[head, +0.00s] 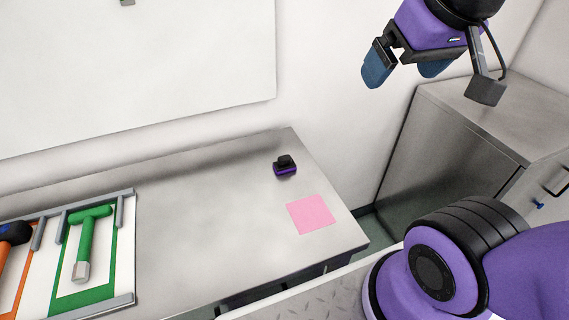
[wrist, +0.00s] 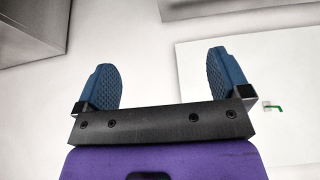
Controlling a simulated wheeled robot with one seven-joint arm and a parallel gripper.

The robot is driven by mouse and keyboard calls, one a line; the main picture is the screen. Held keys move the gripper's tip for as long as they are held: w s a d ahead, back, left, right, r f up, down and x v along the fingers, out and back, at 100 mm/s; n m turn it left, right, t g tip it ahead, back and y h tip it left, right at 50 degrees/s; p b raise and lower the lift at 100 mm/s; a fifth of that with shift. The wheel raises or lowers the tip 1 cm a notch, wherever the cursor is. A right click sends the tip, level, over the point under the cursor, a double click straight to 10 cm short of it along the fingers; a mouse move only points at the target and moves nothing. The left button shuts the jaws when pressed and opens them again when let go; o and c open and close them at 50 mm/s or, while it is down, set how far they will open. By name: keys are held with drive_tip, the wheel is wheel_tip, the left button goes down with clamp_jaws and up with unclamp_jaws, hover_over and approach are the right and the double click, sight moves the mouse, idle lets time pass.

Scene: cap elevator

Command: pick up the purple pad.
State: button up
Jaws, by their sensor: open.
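The purple pad (head: 285,166) is a small block with a purple base and a black knob on top. It sits on the metal table (head: 190,220) near its back right edge in the head view. My gripper (head: 408,66) is at the upper right of the head view, raised well above the table and to the right of the pad. Its blue fingers are apart with nothing between them. In the wrist view the open fingers (wrist: 165,82) face a pale wall, and the pad does not show there.
A pink square (head: 311,214) lies in front of the pad. A tool tray (head: 128,240) with a green hammer (head: 86,240) is at the left. A whiteboard (head: 140,65) hangs behind the table. A metal cabinet (head: 450,150) stands at the right. The table's middle is clear.

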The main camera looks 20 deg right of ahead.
drive_tip(key=shift+o, duration=0.5)
drive_tip(key=g, duration=0.3)
hover_over(284, 156)
drive_tip(key=s, duration=0.1)
drive_tip(key=f, duration=2.7)
drive_tip(key=shift+s+d+f, duration=0.15)
drive_tip(key=shift+d+f, duration=0.1)
drive_tip(key=shift+w+a+f, duration=0.1)
drive_tip(key=shift+w+f, duration=0.15)
drive_tip(key=shift+f, duration=1.6)
drive_tip(key=shift+w+a+f, duration=0.1)
drive_tip(key=shift+w+f, duration=0.1)
drive_tip(key=shift+f, duration=1.65)
drive_tip(key=shift+w+f, duration=0.25)
drive_tip(key=shift+f, duration=1.6)
drive_tip(key=c, duration=1.1)
drive_tip(key=shift+r, duration=0.15)
